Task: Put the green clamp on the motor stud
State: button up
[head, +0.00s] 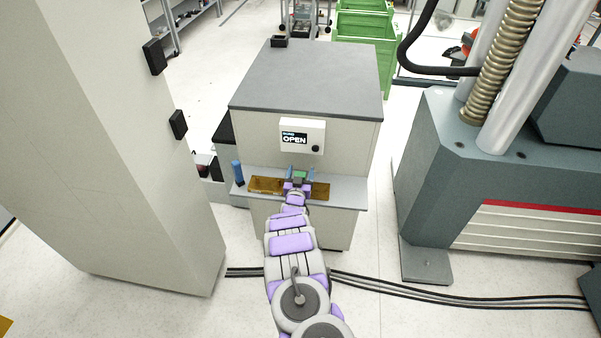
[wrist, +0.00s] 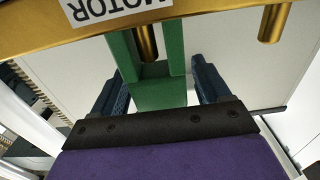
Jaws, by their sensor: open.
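The green clamp (wrist: 160,95) is a U-shaped piece in the wrist view. Its two prongs reach up to the brass bar (wrist: 215,14), one on each side of a brass stud (wrist: 147,44). The bar has an upside-down MOTOR label (wrist: 108,10) beside that stud. My gripper (wrist: 160,80) is open, its blue fingers to the left and right of the clamp with gaps between. In the head view my gripper (head: 298,175) is at the cabinet's shelf, and the clamp (head: 299,174) shows small and green between the fingers. The prong tips are partly hidden by the bar.
A second brass stud (wrist: 274,22) hangs to the right. The cabinet (head: 345,140) carries a panel reading OPEN (head: 302,136). A blue cylinder (head: 238,172) stands at the shelf's left end. A tall beige cabinet (head: 110,140) is left, a large grey machine (head: 440,170) right.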

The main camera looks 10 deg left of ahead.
jog(key=s+p, duration=0.2)
jog(key=s, duration=0.9)
jog(key=shift+s+a, duration=0.2)
jog(key=shift+s, duration=0.1)
jog(key=s+a+r+g+y, duration=0.2)
jog(key=r+g, duration=0.2)
jog(key=r, duration=0.3)
jog(key=s+a+r+g+y, duration=0.1)
jog(key=a+r+g+y, duration=0.1)
jog(key=r+g, duration=0.35)
jog(key=w+d+r+v, duration=0.1)
jog(key=v, duration=0.9)
jog(key=s+d+r+g+h, duration=0.1)
jog(key=s+d+r+g, duration=0.2)
jog(key=s+d, duration=0.5)
jog(key=s+d+r+g+h, duration=0.1)
jog(key=s+d+r+g, duration=0.3)
jog(key=s, duration=1.6)
jog(key=s+d+r+g+h, duration=0.1)
jog(key=s+d+r+g, duration=0.2)
jog(key=s+d, duration=0.8)
jog(key=s+r, duration=0.1)
jog(key=s, duration=0.2)
jog(key=shift+d+r, duration=0.35)
